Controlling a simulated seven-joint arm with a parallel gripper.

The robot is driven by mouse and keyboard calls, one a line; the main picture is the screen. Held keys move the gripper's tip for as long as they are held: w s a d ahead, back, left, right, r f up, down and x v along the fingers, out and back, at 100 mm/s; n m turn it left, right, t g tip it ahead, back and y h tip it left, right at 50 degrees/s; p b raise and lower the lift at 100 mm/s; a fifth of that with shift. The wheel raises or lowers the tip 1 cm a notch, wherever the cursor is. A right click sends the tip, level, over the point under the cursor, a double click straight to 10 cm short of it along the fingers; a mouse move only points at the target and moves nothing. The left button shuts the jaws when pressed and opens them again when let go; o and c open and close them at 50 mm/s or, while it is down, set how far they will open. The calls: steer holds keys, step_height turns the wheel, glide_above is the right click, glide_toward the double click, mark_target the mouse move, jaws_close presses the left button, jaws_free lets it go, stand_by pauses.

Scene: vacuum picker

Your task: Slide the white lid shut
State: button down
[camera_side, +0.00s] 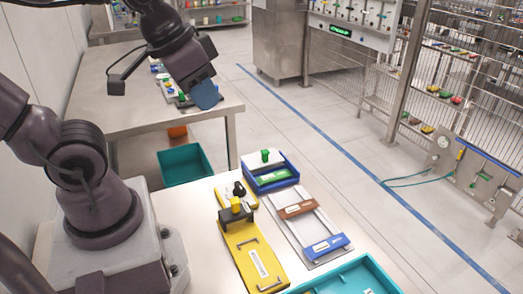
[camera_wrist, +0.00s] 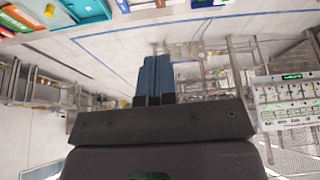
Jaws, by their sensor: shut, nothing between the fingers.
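The white lid (camera_side: 257,159) with a green knob lies at the back of a blue box (camera_side: 288,171) on the white table in the side view. The front part of the box is uncovered, and a green block (camera_side: 273,176) with a pale label shows there. My gripper (camera_side: 206,97) is raised well above the table, to the upper left of the box in the side view, and touches nothing. Its blue fingers are together and empty; they also show in the wrist view (camera_wrist: 155,77). The lid cannot be made out in the wrist view.
Near the box are a yellow panel (camera_side: 246,255) with a dark bridge and handles, a small yellow plate with a black knob (camera_side: 239,189), and a railed board with a brown slider (camera_side: 297,209) and blue slider (camera_side: 326,245). A teal tray (camera_side: 372,267) stands in front.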

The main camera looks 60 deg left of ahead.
steer(key=w+a+f+n+g, duration=0.3)
steer(key=w+a+n, duration=0.1)
steer(key=w+a, duration=0.4)
steer(key=n+g+h, duration=0.2)
steer(key=n+h, duration=0.1)
steer(key=n, duration=0.3)
glide_above(260, 157)
steer(key=s, duration=0.4)
steer(key=a+f+x, duration=0.1)
steer(key=a+x, duration=0.1)
steer(key=x, duration=0.8)
steer(key=w+a+f+n+h, duration=0.2)
steer(key=w+a+f+n, duration=0.25)
steer(key=a+n, duration=0.3)
steer(key=x, duration=0.7)
steer(key=a+x, duration=0.1)
steer(key=x, duration=0.2)
steer(key=shift+s+f, duration=0.1)
steer(key=shift+f, duration=0.4)
steer(key=d, duration=0.2)
steer(key=shift+d+r, duration=0.15)
steer(key=shift+d, duration=0.8)
steer(key=shift+d, duration=0.1)
